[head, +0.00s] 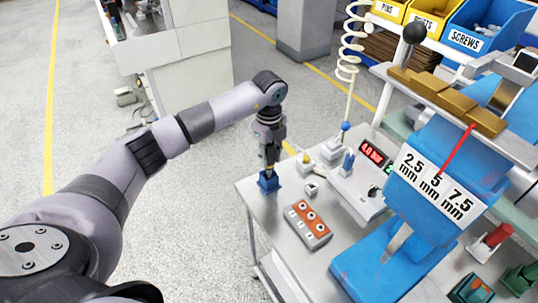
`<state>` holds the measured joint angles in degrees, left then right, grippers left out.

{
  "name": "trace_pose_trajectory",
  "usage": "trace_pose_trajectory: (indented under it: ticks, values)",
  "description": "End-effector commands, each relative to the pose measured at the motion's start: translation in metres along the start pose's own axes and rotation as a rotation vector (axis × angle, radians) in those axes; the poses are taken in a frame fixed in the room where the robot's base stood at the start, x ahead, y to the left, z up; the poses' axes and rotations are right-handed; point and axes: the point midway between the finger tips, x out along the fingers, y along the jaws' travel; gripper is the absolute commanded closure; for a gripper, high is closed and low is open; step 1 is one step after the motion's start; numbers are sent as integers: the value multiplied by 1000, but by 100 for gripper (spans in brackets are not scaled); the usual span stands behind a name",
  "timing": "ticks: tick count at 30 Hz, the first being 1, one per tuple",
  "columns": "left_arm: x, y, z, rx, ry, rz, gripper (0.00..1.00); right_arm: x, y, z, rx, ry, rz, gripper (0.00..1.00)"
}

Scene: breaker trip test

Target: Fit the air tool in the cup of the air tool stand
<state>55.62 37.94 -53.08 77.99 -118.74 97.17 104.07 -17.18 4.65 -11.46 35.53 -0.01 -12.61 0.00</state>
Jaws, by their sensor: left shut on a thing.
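My left gripper (269,163) points straight down at the left part of the grey workbench. It is shut on a slim dark thing, probably the air tool, mostly hidden between the fingers. Directly below the fingertips is a small dark blue block (268,181), which looks like the cup of the air tool stand. The lower end of the held thing is at the top of the block. I cannot tell whether it is inside or only above it. My right gripper is not in view.
A white coiled hose (347,60) hangs nearby. A large blue fixture (425,185) fills the right. The bench's left edge (246,208) is close.

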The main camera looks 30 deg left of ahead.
Motion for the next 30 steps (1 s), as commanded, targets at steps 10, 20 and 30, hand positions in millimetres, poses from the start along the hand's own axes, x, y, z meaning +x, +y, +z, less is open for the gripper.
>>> trace_pose_trajectory:
  ticks: [10, 20, 30]
  values:
    - [9, 0, 0, 0, 0, -1, 100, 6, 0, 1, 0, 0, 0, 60]
    - [17, 0, 0, 0, 0, -1, 100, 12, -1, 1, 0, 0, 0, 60]
    - [26, 0, 0, 0, 0, -1, 100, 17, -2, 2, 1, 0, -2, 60]
